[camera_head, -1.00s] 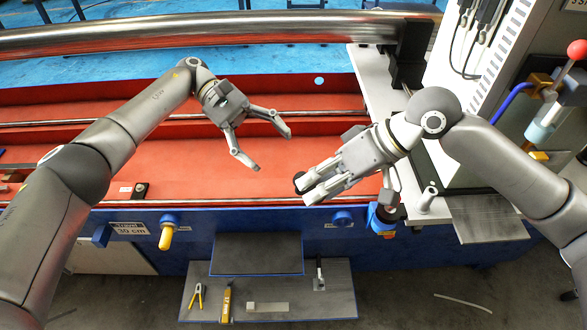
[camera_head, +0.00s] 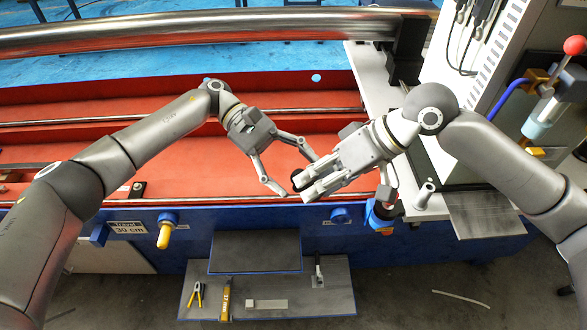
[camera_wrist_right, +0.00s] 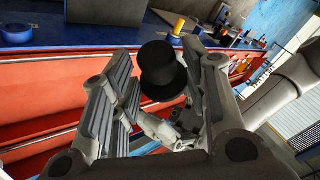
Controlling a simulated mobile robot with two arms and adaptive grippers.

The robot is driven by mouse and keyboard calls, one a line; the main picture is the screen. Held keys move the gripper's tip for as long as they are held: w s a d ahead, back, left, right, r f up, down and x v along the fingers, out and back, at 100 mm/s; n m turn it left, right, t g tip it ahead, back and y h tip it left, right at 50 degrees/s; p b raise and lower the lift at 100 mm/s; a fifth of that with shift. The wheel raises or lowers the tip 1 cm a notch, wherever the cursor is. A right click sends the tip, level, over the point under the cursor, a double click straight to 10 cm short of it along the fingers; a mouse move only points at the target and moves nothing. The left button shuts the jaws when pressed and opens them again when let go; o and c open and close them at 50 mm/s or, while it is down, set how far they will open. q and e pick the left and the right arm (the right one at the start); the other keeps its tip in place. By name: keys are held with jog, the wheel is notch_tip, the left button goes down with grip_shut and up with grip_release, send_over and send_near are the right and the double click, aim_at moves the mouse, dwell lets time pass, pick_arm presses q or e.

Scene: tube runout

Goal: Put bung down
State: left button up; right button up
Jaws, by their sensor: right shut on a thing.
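The bung is a black, hat-shaped plug (camera_wrist_right: 162,72) with a wide rim, held between the fingertips of my right gripper in the right wrist view. In the head view only a small dark part of the bung (camera_head: 296,176) shows at the tips of my right gripper (camera_head: 306,187), above the red bed. My left gripper (camera_head: 291,172) is open, with its fingers spread close to the bung. Whether it touches the bung cannot be told. Part of it shows behind the bung in the right wrist view (camera_wrist_right: 165,132).
A red machine bed (camera_head: 200,165) with a blue front edge lies below the arms. A grey shelf (camera_head: 290,300) with pliers (camera_head: 197,293), a yellow tool (camera_head: 226,298) and a pale block (camera_head: 267,305) is in front. A long metal tube (camera_head: 200,32) runs along the back.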

pick_arm(q)
jog(key=c, duration=0.7)
jog(key=shift+c, duration=0.9)
pick_arm(e)
jog(key=o, duration=1.1)
